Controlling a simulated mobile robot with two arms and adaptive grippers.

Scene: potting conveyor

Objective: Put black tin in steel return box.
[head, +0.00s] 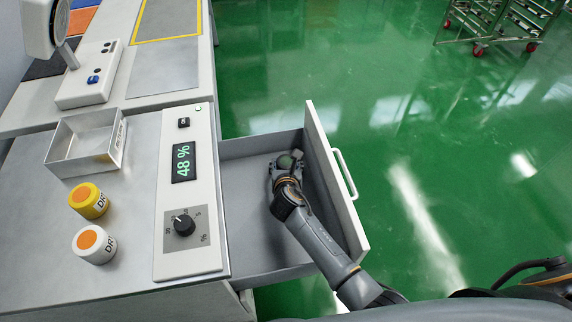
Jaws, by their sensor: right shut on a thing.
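The steel return box (68,162) is an open metal tray on the grey counter at the left, and it looks empty. My right gripper (284,165) reaches down into the open drawer, near its far end. It is shut on a small dark round thing with a grey-green top (285,160), which I take to be the black tin. The fingers hide much of it, and I cannot tell whether it touches the drawer floor. My left gripper is not in view.
The open drawer (249,212) has a raised front panel with a handle (345,173). A yellow tin (89,201) and a white tin (95,245), both with orange tops, stand near the box. A control panel (188,140) reading 48 % lies between box and drawer.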

